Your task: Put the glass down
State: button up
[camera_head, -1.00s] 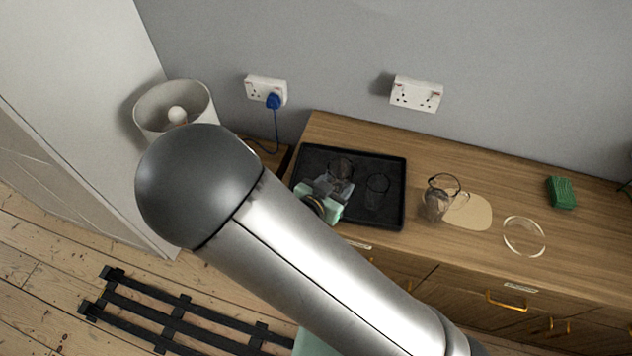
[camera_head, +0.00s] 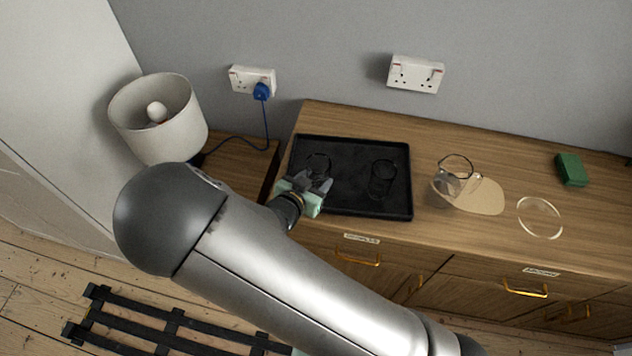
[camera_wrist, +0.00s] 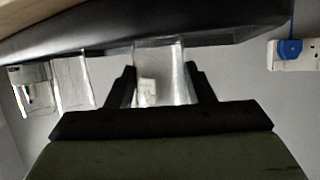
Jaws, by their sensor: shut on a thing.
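My gripper (camera_head: 318,184) is over the left part of the black tray (camera_head: 345,207) on the wooden cabinet. It is shut on a clear glass (camera_wrist: 160,75), which sits between the two dark fingers in the wrist view. In the head view the held glass (camera_head: 319,162) is partly hidden by the gripper. Its base is at or very close to the tray; I cannot tell whether it touches. A second clear glass (camera_head: 383,179) stands on the tray to the right, apart from the held one. It also shows in the wrist view (camera_wrist: 73,80).
A clear ring-shaped item (camera_head: 540,218) and a green block (camera_head: 571,169) are further right. A lamp (camera_head: 158,120) stands left, with a blue plug (camera_head: 261,92) behind.

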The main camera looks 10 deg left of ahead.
jog(key=o, duration=0.8)
jog(key=shift+f, duration=0.15)
jog(key=shift+c, duration=0.2)
jog(key=o, duration=0.4)
jog(key=shift+r, duration=0.25)
jog(key=b+v, duration=0.1)
jog(key=v, duration=1.1)
jog(key=shift+f, duration=0.1)
